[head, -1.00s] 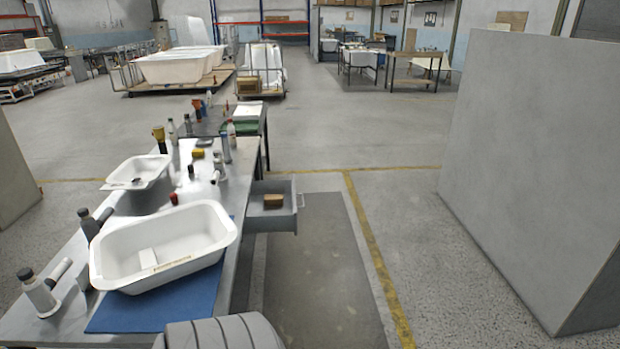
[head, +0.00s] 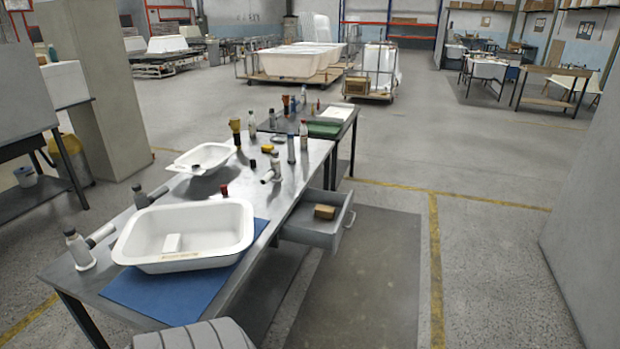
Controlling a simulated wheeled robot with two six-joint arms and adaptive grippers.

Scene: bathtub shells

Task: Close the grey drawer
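The grey drawer (head: 310,233) sticks out open from the right side of the metal workbench (head: 289,190). Its handle (head: 350,218) is on the right-hand front. A small brown box (head: 324,211) lies inside it. Neither of my grippers shows in the head view.
A white tub (head: 187,235) sits on a blue mat (head: 179,296) on the bench, with a smaller white basin (head: 203,158), bottles and tools behind it. The floor right of the drawer, with a dark mat (head: 372,270), is clear. A large grey block (head: 590,200) stands at the far right.

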